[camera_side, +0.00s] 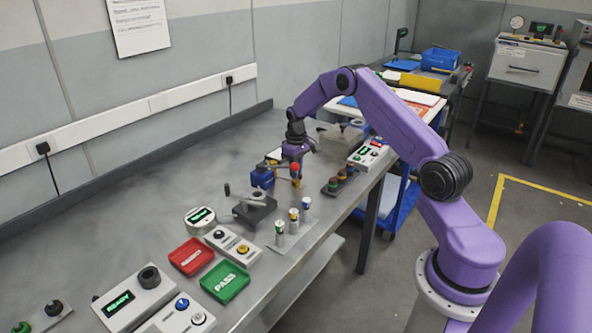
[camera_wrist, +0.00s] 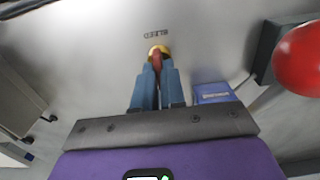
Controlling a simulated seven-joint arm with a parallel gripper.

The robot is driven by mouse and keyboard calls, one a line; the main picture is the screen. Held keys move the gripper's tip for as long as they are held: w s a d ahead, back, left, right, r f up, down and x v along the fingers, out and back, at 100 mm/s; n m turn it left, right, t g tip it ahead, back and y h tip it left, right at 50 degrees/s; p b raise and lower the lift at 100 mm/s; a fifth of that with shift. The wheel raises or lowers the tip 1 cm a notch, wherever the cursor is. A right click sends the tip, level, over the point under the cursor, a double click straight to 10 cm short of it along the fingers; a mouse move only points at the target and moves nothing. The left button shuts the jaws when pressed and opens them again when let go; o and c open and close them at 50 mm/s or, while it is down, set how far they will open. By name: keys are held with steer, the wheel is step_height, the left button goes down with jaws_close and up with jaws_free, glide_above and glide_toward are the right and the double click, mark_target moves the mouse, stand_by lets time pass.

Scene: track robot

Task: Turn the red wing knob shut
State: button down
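The red wing knob (camera_wrist: 157,61) shows in the wrist view, on a round brass-yellow base, beneath the upside-down lettering BLEED. My gripper (camera_wrist: 158,70) has its two blue fingers on either side of the knob. They appear closed against it, with the red wing filling the narrow gap between the tips. The knob's lower part is hidden by the fingers.
A red ball (camera_wrist: 299,59) is close to the camera at the right of the wrist view. A blue block (camera_wrist: 213,93) lies right of the fingers. In the side view, a grey clamp-like fixture (camera_side: 250,214), button boxes and red and green trays occupy the bench (camera_side: 130,210) nearer the camera.

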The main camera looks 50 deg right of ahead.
steer(key=shift+m, duration=0.3)
steer(key=m, duration=0.3)
steer(key=shift+m, duration=0.4)
steer(key=m, duration=0.4)
steer(key=shift+m, duration=0.3)
steer(key=m, duration=0.8)
steer(key=shift+m, duration=0.6)
steer(key=c, duration=1.2)
jaws_free()
step_height(320, 180, up, 18)
steer(key=shift+f, duration=0.2)
